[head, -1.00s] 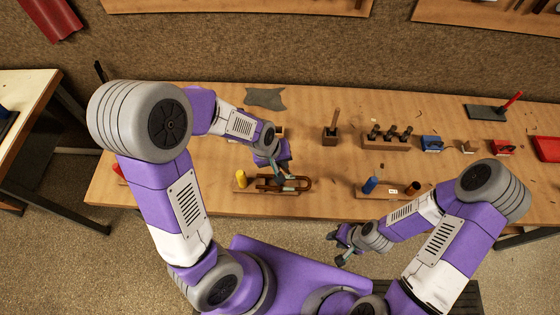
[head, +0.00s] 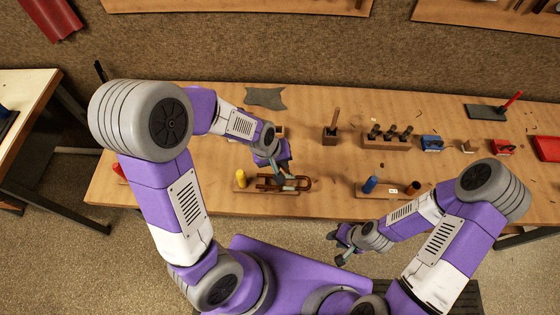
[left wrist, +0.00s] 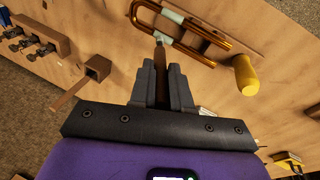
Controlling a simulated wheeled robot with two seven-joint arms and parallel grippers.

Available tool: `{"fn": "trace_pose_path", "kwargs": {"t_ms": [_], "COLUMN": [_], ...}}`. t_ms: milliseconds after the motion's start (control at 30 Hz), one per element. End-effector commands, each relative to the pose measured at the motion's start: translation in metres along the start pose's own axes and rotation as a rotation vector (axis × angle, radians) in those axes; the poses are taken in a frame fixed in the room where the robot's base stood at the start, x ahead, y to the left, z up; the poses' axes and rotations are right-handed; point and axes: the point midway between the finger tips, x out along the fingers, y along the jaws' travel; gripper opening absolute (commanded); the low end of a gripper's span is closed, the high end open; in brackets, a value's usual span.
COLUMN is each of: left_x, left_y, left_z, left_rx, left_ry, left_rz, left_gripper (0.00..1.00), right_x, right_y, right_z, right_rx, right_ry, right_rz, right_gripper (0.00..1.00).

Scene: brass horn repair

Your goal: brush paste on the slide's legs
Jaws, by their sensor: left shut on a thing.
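The slide (left wrist: 205,30) is a copper-coloured U-shaped tube with two long legs. It lies on a wooden rack by a yellow peg (left wrist: 245,75), and the slide also shows in the head view (head: 309,183). My left gripper (left wrist: 161,75) is shut on a thin brown brush handle (left wrist: 160,58). The handle's far end meets the near leg. Pale green patches show on both legs there; I cannot tell paste from brush head. In the head view my left gripper (head: 282,177) is over the slide. My right gripper (head: 340,247) is open and empty in front of the bench.
A block with a wooden stick (head: 330,137) and a block of dark pegs (head: 385,142) stand behind. A rack with a blue peg (head: 370,184) is to the right. A grey cloth (head: 265,98) lies at the back. The bench's left part is mostly clear.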

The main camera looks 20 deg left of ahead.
Motion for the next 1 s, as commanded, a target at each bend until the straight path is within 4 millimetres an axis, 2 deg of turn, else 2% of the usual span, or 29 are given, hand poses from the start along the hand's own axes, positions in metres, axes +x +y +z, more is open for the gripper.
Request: {"fn": "trace_pose_path", "kwargs": {"t_ms": [233,1000], "left_x": [-0.006,-0.066], "left_y": [0.001,0.019], "left_z": [0.000,-0.006], "left_rx": [0.000,0.000], "left_ry": [-0.003,0.000], "left_rz": [-0.002,-0.001], "left_gripper": [0.00,0.00], "right_x": [-0.006,-0.062], "right_y": [-0.002,-0.023], "right_z": [0.000,0.003], "right_rx": [0.000,0.000], "right_ry": [0.000,0.000], "right_rz": [0.000,0.000], "right_gripper": [0.36,0.36]}}
